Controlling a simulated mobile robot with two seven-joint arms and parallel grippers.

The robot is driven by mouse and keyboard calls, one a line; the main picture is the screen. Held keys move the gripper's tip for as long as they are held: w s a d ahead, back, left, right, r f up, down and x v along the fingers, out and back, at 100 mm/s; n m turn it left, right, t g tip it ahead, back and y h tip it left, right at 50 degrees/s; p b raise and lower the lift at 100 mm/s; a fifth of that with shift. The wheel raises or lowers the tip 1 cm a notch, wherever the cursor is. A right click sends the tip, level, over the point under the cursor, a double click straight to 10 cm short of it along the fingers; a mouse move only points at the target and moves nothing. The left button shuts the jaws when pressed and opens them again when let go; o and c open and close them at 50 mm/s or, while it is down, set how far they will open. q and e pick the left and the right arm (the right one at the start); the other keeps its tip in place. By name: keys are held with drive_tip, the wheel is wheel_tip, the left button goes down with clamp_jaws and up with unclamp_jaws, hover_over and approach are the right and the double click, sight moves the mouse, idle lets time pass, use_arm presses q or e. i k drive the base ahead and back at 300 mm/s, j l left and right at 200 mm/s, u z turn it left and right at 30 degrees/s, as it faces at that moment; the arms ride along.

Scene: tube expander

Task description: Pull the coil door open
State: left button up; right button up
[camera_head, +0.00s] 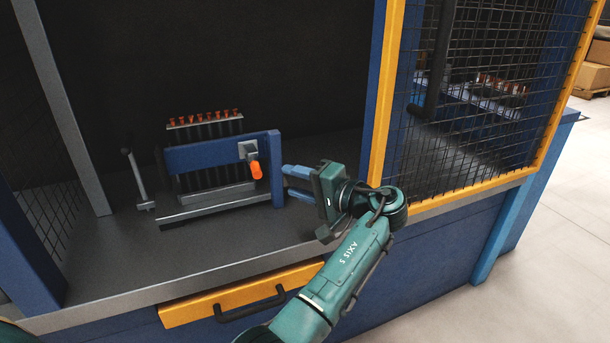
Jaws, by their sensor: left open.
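The coil door (205,155) is a blue panel in front of a rack of several dark upright tubes with orange-red tops. It stands upright across the rack and looks shut. An orange handle (256,170) on a grey plate hangs at its right end. My left gripper (287,181) is just right of the door's right end post, with its blue fingers pointing left toward it. It is open, with nothing seen between the fingers, and apart from the handle. Whether a fingertip touches the post is unclear. My right gripper is not in view.
A yellow-framed mesh door (383,100) stands right of my gripper. A yellow drawer (190,310) with a black handle is below the front edge. The grey deck (130,255) before the rack is clear.

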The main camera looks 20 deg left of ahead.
sight(198, 155)
drive_tip(key=k+l, duration=0.1)
drive_tip(key=l, duration=0.4)
drive_tip(key=k+l, duration=0.1)
drive_tip(key=l, duration=0.35)
drive_tip(key=k+l, duration=0.1)
drive_tip(key=l, duration=0.4)
